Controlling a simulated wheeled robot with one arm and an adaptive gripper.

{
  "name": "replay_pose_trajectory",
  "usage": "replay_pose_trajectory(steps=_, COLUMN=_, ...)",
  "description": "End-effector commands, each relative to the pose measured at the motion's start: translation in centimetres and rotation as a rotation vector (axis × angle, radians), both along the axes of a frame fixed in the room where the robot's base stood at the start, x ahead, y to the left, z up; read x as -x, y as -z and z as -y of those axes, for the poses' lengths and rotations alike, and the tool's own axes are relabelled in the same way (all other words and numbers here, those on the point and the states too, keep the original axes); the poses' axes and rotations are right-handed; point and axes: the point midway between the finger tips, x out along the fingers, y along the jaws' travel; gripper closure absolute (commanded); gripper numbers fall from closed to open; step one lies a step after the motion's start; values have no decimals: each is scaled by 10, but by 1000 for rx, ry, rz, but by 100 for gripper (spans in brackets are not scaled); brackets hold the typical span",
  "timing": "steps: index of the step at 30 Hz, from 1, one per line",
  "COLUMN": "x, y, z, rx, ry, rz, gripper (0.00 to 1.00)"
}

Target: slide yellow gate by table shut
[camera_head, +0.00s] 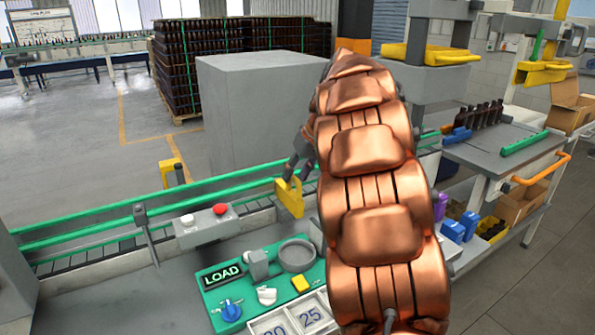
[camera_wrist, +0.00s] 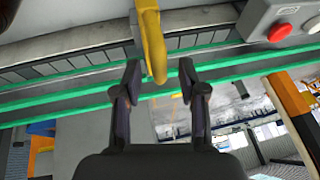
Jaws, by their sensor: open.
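The yellow gate (camera_head: 290,198) is a small yellow plate at the green-railed conveyor beside the table, left of my copper arm. In the wrist view the yellow gate (camera_wrist: 153,45) hangs down from the top edge, and its lower end is between my two dark fingers. My gripper (camera_wrist: 160,75) is open, with a gap visible on each side of the gate. In the head view my gripper (camera_head: 300,155) is partly hidden by my arm, just above the gate. Whether a finger touches the gate cannot be told.
A grey box with a red button (camera_head: 220,209) stands left of the gate. The table holds a green LOAD panel (camera_head: 222,274) with a blue knob. A large grey block (camera_head: 255,110) stands behind the conveyor. A bench with amber bottles (camera_head: 487,113) is at right.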

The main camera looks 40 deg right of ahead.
Motion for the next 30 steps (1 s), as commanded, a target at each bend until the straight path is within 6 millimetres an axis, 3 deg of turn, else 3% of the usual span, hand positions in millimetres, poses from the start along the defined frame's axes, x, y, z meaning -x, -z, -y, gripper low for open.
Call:
replay_pose_trajectory(steps=7, x=0, y=0, z=0, rx=0, ry=0, rz=0, gripper=60)
replay_pose_trajectory(steps=19, x=0, y=0, z=0, rx=0, ry=1, rz=0, gripper=100)
replay_pose_trajectory(steps=30, x=0, y=0, z=0, rx=0, ry=1, rz=0, gripper=100)
